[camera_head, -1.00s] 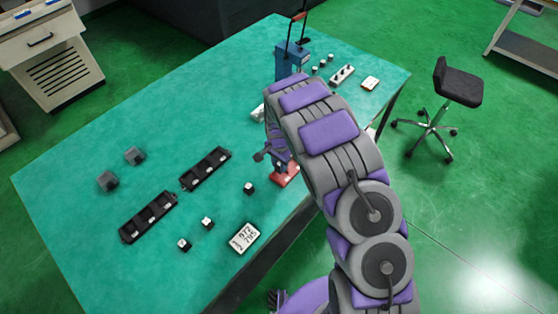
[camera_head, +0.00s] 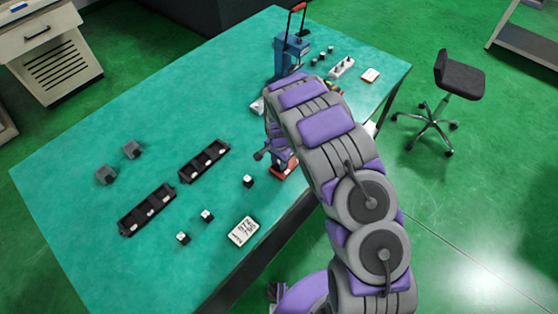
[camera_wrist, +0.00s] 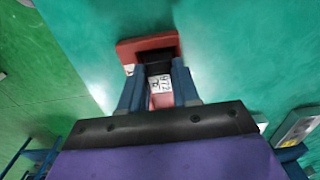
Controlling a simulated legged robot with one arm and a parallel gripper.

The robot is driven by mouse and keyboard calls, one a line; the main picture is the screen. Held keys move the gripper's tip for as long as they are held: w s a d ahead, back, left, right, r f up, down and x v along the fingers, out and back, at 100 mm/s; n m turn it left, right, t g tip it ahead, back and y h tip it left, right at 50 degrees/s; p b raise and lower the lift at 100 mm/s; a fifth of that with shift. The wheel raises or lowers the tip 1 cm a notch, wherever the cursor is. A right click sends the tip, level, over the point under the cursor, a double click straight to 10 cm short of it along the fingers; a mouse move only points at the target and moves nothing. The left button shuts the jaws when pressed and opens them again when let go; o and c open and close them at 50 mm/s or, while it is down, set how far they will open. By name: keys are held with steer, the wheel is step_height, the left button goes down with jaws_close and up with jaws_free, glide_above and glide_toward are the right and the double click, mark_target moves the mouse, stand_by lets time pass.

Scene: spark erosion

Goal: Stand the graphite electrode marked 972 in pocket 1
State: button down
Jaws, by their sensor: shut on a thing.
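My gripper (camera_wrist: 158,88) is shut on the graphite electrode (camera_wrist: 160,68), a dark block with a white label reading 972, in the wrist view. The label faces the camera between the two blue fingers. A red block (camera_wrist: 140,48) lies just beyond the electrode; I cannot tell whether they touch. The red block also shows in the head view (camera_head: 284,171), below my arm's end; the arm hides the electrode there. Two black trays with pockets (camera_head: 121,224) (camera_head: 184,177) stand at left on the table. Their pocket numbers are too small to read.
A white card (camera_head: 242,231) with number lines, 972 on line 1, lies near the front edge. Several small dark blocks with white tops (camera_head: 206,215) stand near it. Two grey blocks (camera_head: 106,175) lie behind the trays. A blue press (camera_head: 290,56) stands at the back.

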steer(key=shift+f, duration=0.15)
steer(key=c, duration=0.7)
jaws_free()
steer(key=shift+c, duration=0.2)
step_height(320, 180, up, 17)
steer(key=p, duration=0.2)
